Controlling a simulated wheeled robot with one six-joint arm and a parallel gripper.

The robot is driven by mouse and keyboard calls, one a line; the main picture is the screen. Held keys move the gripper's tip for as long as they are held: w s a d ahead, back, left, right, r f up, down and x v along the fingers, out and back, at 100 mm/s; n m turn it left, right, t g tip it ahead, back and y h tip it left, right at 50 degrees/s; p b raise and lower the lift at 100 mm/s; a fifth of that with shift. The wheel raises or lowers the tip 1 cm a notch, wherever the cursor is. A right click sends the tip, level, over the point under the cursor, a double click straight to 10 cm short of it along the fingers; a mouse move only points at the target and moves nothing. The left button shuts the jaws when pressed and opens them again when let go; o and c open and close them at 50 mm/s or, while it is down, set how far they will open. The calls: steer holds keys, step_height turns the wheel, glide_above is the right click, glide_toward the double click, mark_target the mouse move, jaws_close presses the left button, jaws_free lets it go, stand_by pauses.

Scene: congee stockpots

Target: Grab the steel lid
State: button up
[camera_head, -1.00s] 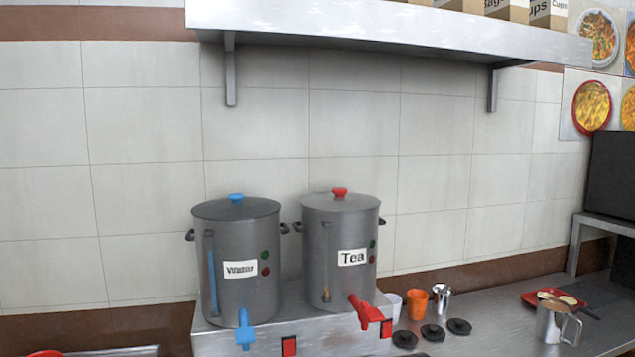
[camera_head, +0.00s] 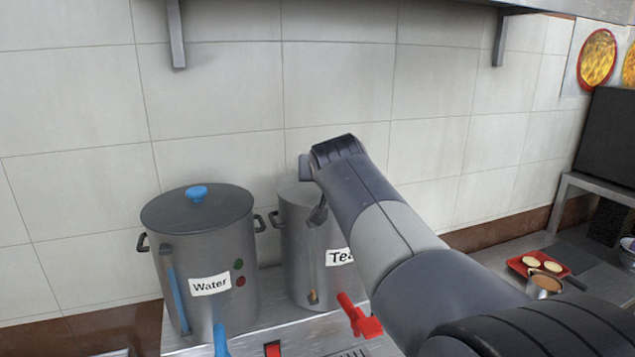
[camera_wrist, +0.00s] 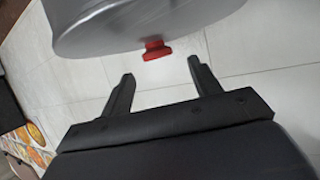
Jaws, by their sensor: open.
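The grey steel lid (camera_head: 292,190) on the Tea pot (camera_head: 296,240) is mostly hidden behind my arm in the head view. In the wrist view its red knob (camera_wrist: 156,50) shows just beyond my fingertips, with the grey lid (camera_wrist: 130,22) above it in the picture. My gripper (camera_wrist: 160,70) is open and empty, and the knob is not between the fingers. In the head view my gripper (camera_head: 315,192) is over the Tea pot, partly hidden by the wrist. Another grey lid (camera_head: 165,212) with a blue knob (camera_head: 197,193) sits on the Water pot (camera_head: 205,262).
Both pots stand on a steel stand (camera_head: 300,330) close to the tiled wall. A red tap (camera_head: 358,316) and a blue tap (camera_head: 221,338) stick out in front. A shelf bracket (camera_head: 176,35) hangs above. A red tray (camera_head: 538,264) and a pan (camera_head: 543,286) are at the right.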

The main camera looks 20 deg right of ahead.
steer(key=shift+p+x, duration=1.05)
steer(key=shift+x, duration=1.9)
steer(key=shift+s+f, duration=0.1)
steer(key=shift+s, duration=0.05)
steer(key=c, duration=1.1)
